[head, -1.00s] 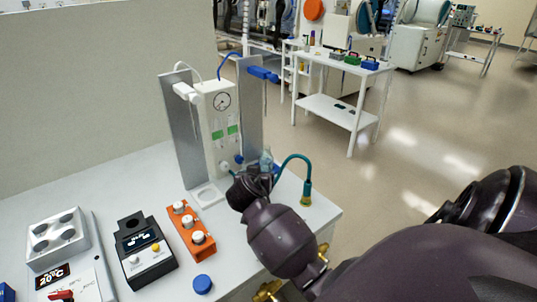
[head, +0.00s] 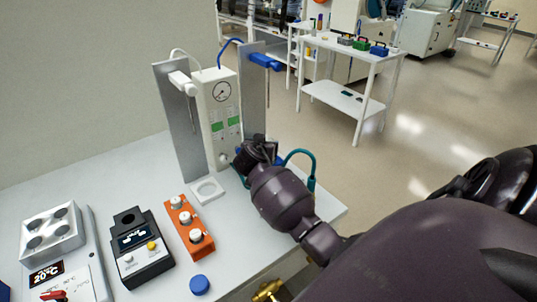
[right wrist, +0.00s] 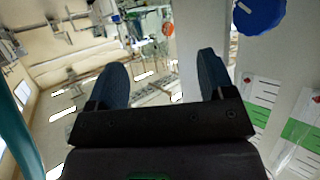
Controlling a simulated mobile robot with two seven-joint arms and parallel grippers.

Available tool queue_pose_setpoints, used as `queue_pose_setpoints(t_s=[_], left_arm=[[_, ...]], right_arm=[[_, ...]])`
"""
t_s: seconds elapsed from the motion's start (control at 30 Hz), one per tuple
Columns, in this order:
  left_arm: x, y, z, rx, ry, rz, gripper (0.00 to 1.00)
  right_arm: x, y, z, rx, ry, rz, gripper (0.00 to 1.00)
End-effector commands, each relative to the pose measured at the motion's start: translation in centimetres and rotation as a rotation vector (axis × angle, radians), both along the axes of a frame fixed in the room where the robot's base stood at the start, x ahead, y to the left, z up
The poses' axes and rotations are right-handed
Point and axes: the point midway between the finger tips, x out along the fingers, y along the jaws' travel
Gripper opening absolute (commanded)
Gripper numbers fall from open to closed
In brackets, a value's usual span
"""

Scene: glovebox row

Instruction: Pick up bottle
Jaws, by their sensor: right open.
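My right gripper (head: 256,150) is at the right side of the white gauge stand in the head view. In the right wrist view, its two dark blue fingers (right wrist: 163,78) are spread apart with nothing clearly between them. I cannot make out the bottle now; in the head view my gripper and wrist cover the spot where a clear bottle stood. My left gripper is not in view.
The gauge stand (head: 224,115) has grey side plates and a white ring base (head: 207,191). A teal hose (head: 303,153) curves beside my wrist. An orange block (head: 188,226), a black device (head: 141,245), a metal block (head: 52,232) and a blue cap (head: 199,285) sit on the table.

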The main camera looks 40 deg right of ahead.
Motion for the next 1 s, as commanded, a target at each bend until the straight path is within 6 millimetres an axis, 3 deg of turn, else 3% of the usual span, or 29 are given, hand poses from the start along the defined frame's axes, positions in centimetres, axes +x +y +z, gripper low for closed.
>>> queue_pose_setpoints(t_s=[0.4,0.83,1.0], left_arm=[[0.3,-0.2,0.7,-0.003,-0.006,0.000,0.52],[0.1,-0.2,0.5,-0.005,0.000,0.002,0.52],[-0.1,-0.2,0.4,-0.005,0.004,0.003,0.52]], right_arm=[[1.7,-3.6,-1.6,-0.001,0.002,0.000,0.75],[2.2,-4.4,-2.1,0.001,0.001,0.000,0.75],[2.2,-4.4,-2.1,0.001,0.001,0.000,0.49]])
